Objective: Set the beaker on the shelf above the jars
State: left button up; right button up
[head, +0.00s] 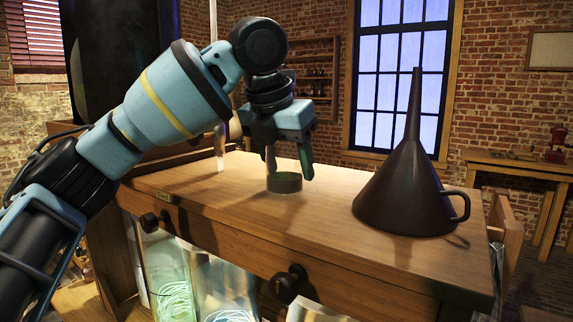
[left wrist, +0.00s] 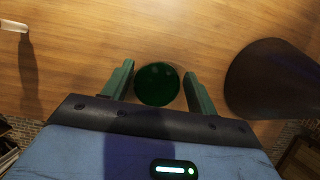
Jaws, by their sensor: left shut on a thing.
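The beaker (head: 284,184) is a small clear vessel with dark green contents. It is upright at the wooden top (head: 325,225) above the jars; I cannot tell whether its base touches the wood. My left gripper (head: 288,168) reaches down from above and is shut on the beaker, one finger on each side. In the left wrist view the beaker (left wrist: 157,84) shows as a dark green disc between the fingers. Glass jars with pale coiled wires, one (head: 170,270) at left and another (head: 225,285) beside it, stand below the top. My right gripper is not in view.
A large dark funnel (head: 405,195) with a handle stands spout up on the top, right of the beaker. A thin clear upright piece (head: 220,148) stands left of my gripper. Bare wood lies between beaker and funnel. Dark knobs (head: 284,286) project at the front.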

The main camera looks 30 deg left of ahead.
pick_arm(q)
jog(key=shift+f, duration=0.3)
jog(key=o, duration=1)
jog(key=shift+f, duration=0.15)
jog(key=shift+o, duration=0.2)
jog(key=v, duration=1.2)
